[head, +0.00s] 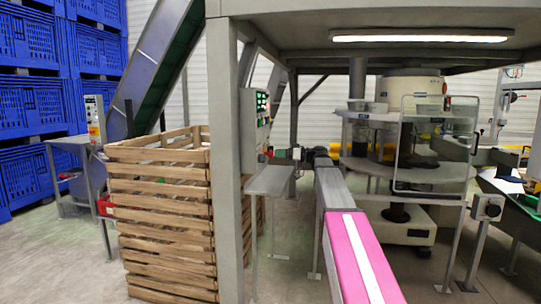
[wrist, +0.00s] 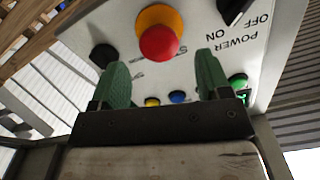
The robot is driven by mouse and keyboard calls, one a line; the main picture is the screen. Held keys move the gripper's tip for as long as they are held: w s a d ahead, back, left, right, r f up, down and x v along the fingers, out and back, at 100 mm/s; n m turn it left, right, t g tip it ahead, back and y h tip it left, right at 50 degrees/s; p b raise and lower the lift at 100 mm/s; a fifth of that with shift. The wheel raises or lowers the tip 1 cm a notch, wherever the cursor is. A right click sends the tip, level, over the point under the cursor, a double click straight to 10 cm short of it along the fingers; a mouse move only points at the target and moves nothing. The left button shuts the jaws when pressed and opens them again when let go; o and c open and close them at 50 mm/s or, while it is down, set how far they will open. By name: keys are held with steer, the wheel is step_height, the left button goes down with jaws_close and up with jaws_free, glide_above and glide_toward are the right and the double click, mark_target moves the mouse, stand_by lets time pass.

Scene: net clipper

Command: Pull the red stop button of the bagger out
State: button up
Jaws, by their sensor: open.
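The red stop button (wrist: 160,43) is a round red knob on a yellow-orange collar (wrist: 158,15), on a light grey control panel (wrist: 200,50) in the wrist view. The panel's lettering appears upside down. My gripper (wrist: 161,66) has green fingers and is open, one finger to each side of the button's lower edge in the picture. Nothing is held. I cannot tell whether the fingers touch the panel. My gripper does not show in the head view.
Near the button are a black knob (wrist: 104,55), a black switch (wrist: 233,8), and yellow (wrist: 152,102), blue (wrist: 177,97) and green (wrist: 239,81) buttons. The head view shows a wooden crate (head: 165,215), a grey post (head: 226,150) and a pink strip (head: 345,250).

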mark_target(271, 153)
steer(key=shift+x, duration=2.45)
steer(key=c, duration=1.3)
steer(key=shift+s+d, duration=0.2)
steer(key=shift+d, duration=0.4)
steer(key=o, duration=1.3)
steer(key=shift+d, duration=0.1)
steer(key=v, duration=1)
steer(key=shift+d, duration=0.4)
steer(key=shift+s, duration=0.1)
